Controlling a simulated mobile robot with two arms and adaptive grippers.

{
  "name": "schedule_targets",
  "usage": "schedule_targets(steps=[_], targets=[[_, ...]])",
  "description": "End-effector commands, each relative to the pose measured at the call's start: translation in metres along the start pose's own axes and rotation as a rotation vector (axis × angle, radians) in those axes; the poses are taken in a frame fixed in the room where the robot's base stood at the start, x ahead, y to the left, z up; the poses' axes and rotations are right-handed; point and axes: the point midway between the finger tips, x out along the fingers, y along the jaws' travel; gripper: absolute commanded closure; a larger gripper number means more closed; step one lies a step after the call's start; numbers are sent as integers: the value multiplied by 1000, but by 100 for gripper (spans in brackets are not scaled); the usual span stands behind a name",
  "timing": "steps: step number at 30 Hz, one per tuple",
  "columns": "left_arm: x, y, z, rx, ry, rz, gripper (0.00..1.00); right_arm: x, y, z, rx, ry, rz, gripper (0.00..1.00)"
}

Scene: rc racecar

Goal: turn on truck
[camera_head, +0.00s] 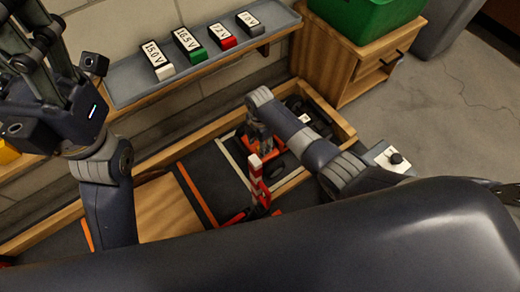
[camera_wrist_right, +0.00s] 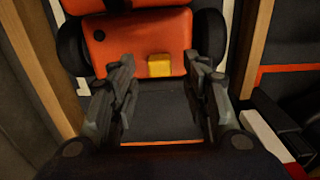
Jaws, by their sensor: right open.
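An orange truck (camera_head: 270,146) with black wheels sits inside the wood-edged track, partly hidden by my right arm. In the right wrist view, the orange truck body (camera_wrist_right: 135,40) lies ahead, with a small yellow block (camera_wrist_right: 159,65), perhaps its switch, on its near edge. My right gripper (camera_wrist_right: 158,72) is open and empty, with its fingers on either side of the yellow block and apart from it. In the head view the right gripper (camera_head: 260,135) is over the truck. My left gripper (camera_head: 30,22) is raised at upper left, its fingertips cut off by the frame.
A grey shelf (camera_head: 128,88) holds several labelled battery blocks along the wall. A red-and-white post (camera_head: 257,182) stands near the truck. A wooden cabinet (camera_head: 345,75) carries a green bin (camera_head: 365,18). A white box with a black knob (camera_head: 388,160) is at right. Wooden rails (camera_head: 40,232) border the track.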

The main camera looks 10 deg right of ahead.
Motion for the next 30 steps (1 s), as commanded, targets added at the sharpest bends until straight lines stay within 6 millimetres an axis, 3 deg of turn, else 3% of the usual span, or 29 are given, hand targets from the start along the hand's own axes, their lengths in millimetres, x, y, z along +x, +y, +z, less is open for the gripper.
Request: schedule_targets(steps=[1, 6, 19, 25, 30], targets=[[-1, 1, -2, 2, 16, 5, 49, 10, 0, 0, 0, 0, -1, 57], [5, 2, -4, 6, 44, 16, 49, 22, 0, 0, 0, 0, 1, 57], [10, 3, -5, 7, 54, 21, 49, 26, 0, 0, 0, 0, 0, 57], [10, 3, -5, 7, 54, 21, 49, 26, 0, 0, 0, 0, 1, 100], [10, 3, -5, 7, 55, 21, 49, 26, 0, 1, 1, 0, 0, 100]])
